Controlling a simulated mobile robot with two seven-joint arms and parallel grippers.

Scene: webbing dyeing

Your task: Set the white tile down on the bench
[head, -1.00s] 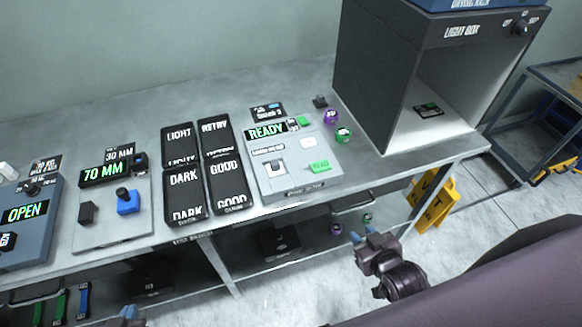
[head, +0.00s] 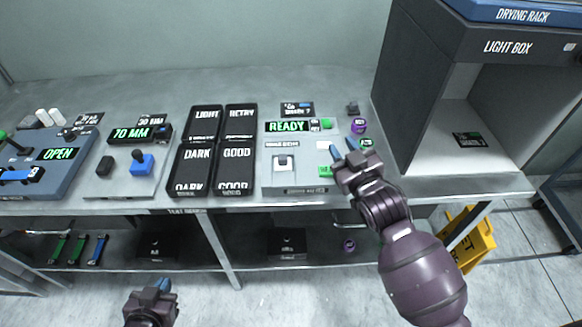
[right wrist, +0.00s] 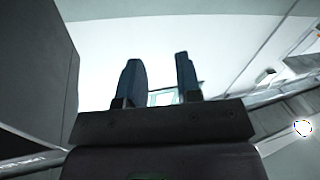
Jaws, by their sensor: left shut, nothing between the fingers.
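My right gripper (head: 345,147) is over the right side of that device, just right of the white square. Its two fingers stand apart in the right wrist view (right wrist: 160,85), with a pale, teal-edged patch showing beyond the gap. I see nothing clamped between them. My left gripper (head: 163,286) is shut and empty, low in front of the bench.
Black trays marked LIGHT (head: 203,123), RETRY (head: 240,122), DARK (head: 193,170) and GOOD (head: 236,168) stand left of the device. The light box (head: 425,90) stands at right. The bench's back strip is clear.

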